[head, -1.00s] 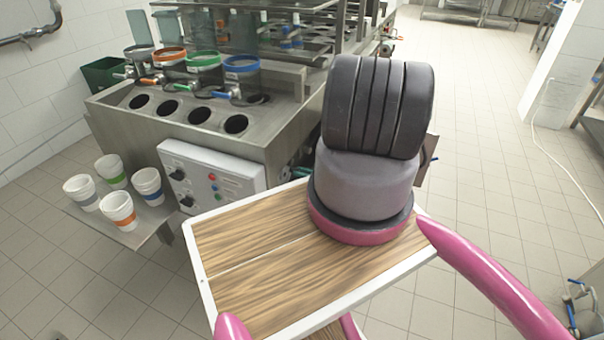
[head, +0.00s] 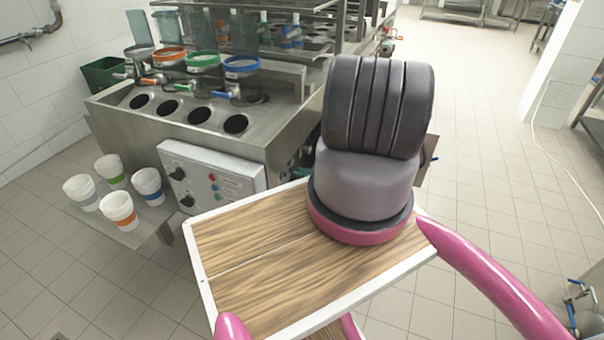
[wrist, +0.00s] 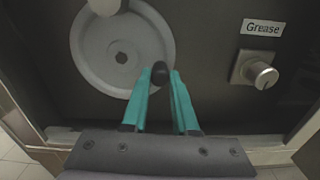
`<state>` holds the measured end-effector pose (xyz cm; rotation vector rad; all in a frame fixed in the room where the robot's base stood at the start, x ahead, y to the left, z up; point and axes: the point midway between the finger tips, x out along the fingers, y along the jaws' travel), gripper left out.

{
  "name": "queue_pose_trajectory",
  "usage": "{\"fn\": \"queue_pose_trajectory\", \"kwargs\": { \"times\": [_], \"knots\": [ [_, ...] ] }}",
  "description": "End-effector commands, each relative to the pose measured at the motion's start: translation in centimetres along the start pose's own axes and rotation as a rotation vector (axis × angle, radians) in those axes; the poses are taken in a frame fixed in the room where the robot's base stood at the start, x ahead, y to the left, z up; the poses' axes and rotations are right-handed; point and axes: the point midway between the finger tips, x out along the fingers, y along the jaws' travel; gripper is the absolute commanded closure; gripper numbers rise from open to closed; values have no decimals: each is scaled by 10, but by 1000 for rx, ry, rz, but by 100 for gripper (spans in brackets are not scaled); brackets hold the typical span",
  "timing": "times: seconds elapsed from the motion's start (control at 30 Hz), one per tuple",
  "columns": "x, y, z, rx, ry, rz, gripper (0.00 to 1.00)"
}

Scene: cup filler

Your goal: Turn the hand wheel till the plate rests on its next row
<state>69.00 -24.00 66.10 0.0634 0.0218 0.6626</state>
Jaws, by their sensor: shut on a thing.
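The grey hand wheel (wrist: 92,52) is on a dark panel in the wrist view, with a hole near its middle. A black knob (wrist: 160,70) stands at its lower right rim. The two teal fingers of my gripper (wrist: 161,82) are closed around that knob. In the head view my arm hides the gripper and the wheel. I cannot pick out the plate or its rows for certain.
A "Grease" label (wrist: 262,27) and a metal knob (wrist: 262,74) are right of the wheel. In the head view, several cups (head: 119,209) stand on a low shelf beside a control box (head: 215,180). Colour-rimmed containers (head: 242,66) stand above round openings.

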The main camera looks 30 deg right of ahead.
Motion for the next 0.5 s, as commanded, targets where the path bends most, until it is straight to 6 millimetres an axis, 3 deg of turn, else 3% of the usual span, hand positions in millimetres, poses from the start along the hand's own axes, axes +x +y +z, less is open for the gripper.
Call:
{"fn": "queue_pose_trajectory", "kwargs": {
  "times": [0.5],
  "knots": [
    [-2, 0, -7, 112, 0, -4, 100]
  ]
}}
